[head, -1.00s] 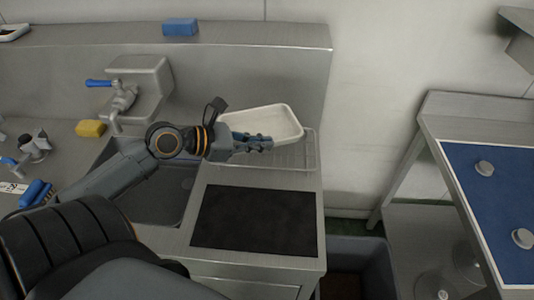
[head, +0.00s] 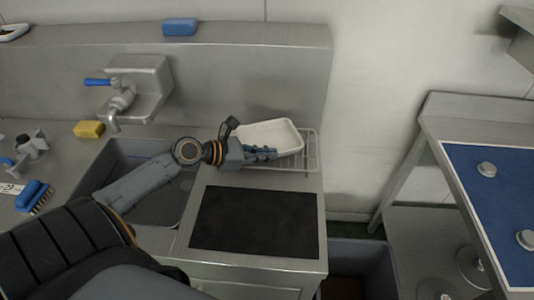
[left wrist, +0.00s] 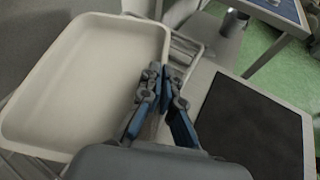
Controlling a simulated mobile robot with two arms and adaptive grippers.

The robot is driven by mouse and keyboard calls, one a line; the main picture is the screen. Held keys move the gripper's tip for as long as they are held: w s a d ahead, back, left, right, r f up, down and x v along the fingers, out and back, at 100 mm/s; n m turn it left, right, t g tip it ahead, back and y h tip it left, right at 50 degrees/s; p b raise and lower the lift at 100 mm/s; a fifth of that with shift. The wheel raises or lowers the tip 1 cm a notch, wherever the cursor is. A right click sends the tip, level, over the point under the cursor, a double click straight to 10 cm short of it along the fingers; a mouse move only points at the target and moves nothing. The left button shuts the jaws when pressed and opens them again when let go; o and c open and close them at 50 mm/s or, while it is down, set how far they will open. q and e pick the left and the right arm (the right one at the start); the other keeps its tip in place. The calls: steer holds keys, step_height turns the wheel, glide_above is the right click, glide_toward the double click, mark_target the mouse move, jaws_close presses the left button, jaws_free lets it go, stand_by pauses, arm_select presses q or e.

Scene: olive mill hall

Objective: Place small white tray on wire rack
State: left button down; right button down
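The small white tray (head: 270,132) is at the wire rack (head: 313,150) on the steel counter, tilted a little in the head view. It covers much of the rack; I cannot tell whether its whole base touches the wires. My left gripper (head: 268,153) is at the tray's near edge. In the left wrist view the left gripper's fingers (left wrist: 161,75) are close together at the rim of the tray (left wrist: 85,85), one on each side, shut on it. The rack's wires (left wrist: 187,45) show beside the tray. My right gripper is not in view.
A black mat (head: 257,218) lies on the counter in front of the rack. The sink (head: 150,165) is left of it, with a tap (head: 120,103) and yellow sponge (head: 89,129). A wall stands behind; a blue-topped table (head: 500,200) is at right.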

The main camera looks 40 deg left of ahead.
arm_select(q)
steer(key=c, duration=1.5)
jaws_free()
steer(key=shift+f, duration=0.1)
steer(key=v, duration=1.2)
steer(key=shift+r, duration=0.25)
steer(key=shift+d, duration=0.1)
